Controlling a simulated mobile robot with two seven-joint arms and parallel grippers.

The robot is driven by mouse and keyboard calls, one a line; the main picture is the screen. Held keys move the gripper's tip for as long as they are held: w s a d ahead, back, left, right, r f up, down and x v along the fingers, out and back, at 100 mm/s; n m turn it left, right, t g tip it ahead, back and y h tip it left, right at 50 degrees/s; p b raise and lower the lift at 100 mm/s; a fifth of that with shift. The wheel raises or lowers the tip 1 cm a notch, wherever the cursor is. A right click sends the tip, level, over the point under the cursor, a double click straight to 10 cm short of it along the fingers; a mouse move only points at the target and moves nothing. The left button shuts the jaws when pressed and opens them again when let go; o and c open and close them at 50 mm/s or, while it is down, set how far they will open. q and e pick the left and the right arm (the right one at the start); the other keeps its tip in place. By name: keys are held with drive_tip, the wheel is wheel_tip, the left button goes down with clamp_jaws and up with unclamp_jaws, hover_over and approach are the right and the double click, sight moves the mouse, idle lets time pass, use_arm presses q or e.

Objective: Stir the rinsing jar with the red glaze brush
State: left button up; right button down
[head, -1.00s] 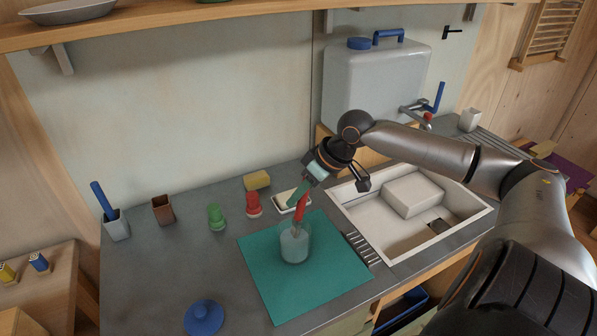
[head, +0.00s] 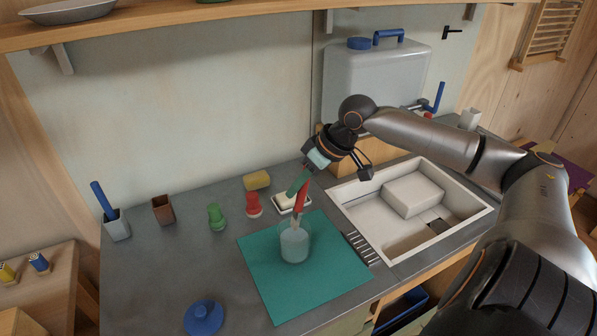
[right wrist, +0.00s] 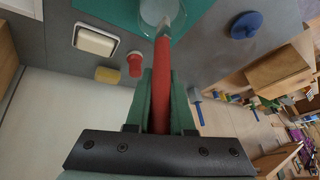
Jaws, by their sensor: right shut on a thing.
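My right gripper (head: 299,186), with green fingers, is shut on the red glaze brush (head: 301,203). The brush points down and its lower end is within the mouth of the clear rinsing jar (head: 295,245). The jar stands upright on a teal mat (head: 262,272) on the grey counter. In the right wrist view the red brush (right wrist: 166,75) runs between the green fingers (right wrist: 163,103), with its pale tip over or in the jar (right wrist: 152,12). How deep the tip sits is hard to tell. My left gripper is not in view.
A white soap dish (head: 290,203), a yellow sponge (head: 257,180), a red stopper-like piece (head: 253,205) and a green one (head: 216,217) are behind the jar. A blue lid (head: 204,318) lies front left. The white sink (head: 405,240) is at the right.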

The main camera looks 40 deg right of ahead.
drive_tip(key=shift+r, duration=2.5)
